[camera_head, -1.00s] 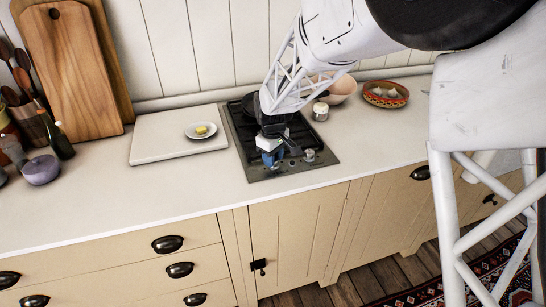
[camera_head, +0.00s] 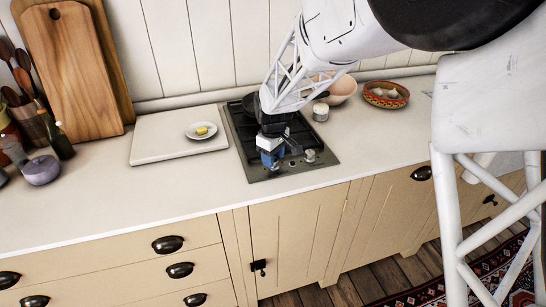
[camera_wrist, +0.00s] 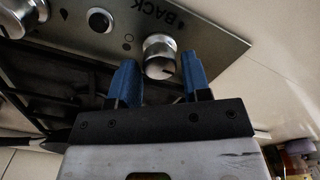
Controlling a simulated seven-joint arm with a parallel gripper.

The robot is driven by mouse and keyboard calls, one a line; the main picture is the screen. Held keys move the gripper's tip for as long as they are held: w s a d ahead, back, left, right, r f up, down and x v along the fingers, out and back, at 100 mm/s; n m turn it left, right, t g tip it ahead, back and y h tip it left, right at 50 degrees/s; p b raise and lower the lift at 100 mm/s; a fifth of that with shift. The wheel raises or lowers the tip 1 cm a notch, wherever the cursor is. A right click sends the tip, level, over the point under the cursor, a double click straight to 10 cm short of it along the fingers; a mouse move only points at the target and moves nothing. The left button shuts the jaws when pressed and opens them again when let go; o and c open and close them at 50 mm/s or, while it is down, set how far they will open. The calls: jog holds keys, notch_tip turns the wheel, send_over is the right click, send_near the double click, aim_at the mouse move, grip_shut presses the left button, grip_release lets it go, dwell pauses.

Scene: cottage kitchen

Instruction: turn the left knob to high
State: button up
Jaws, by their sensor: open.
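The cooktop (camera_head: 240,137) is a dark panel set in the counter. Its left knob (camera_wrist: 159,56) is a silver cylinder and shows in the wrist view between my two blue fingertips. My gripper (camera_wrist: 161,72) is open, with one finger on each side of this knob; a narrow gap seems to show on both sides, and contact is unclear. In the head view my gripper (camera_head: 271,158) is over the front left of the cooktop and hides the left knob. The right knob (camera_head: 310,156) stands free beside it; it also shows at the wrist view's upper left (camera_wrist: 22,13).
A black pan (camera_head: 250,104) sits at the cooktop's back, partly behind my arm. A white board (camera_head: 150,145) with a small plate (camera_head: 207,131) lies to the left. A lidded jar (camera_head: 320,112) and a patterned bowl (camera_head: 386,95) stand to the right. The front counter is clear.

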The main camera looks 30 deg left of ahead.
jog(key=shift+r, duration=3.8)
jog(key=shift+d, duration=0.1)
jog(key=s+d+r+m, duration=0.2)
jog(key=d+r, duration=0.2)
jog(key=d, duration=0.6)
jog(key=s+d+r+m+t, duration=0.1)
jog(key=s+d+r+m, duration=0.2)
jog(key=d, duration=0.8)
jog(key=s+d+r+m, duration=0.15)
jog(key=d+r, duration=0.25)
jog(key=d, duration=0.6)
jog(key=s+d+m+t, duration=0.1)
jog(key=s+d+m, duration=0.8)
jog(key=s+d, duration=1.2)
jog(key=shift+f+t, duration=0.3)
jog(key=shift+f, duration=0.05)
